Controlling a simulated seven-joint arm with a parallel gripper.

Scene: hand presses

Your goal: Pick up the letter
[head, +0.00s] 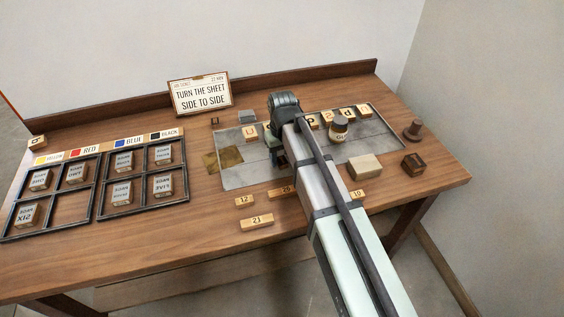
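Several pale wooden letter tiles lie on the grey metal plate (235,178) in the head view. One tile marked like a U (250,133) is left of my arm, and part of another tile shows beside it, mostly hidden. Right of my arm is a row of tiles: one like a P (312,121), one like a 2 (328,118), one like a d (345,113) and one like a U (364,110). My gripper (278,158) points down over the plate, right of the left U tile. My arm hides most of it, so its fingers and anything between them are unclear.
A small jar (338,130) stands on the plate. A pale block (364,167), a dark wooden block (413,162) and a knobbed stamp (413,130) are at the right. Number tiles (257,222) lie in front. Black-framed trays (100,180) fill the left. A sign (200,95) stands behind.

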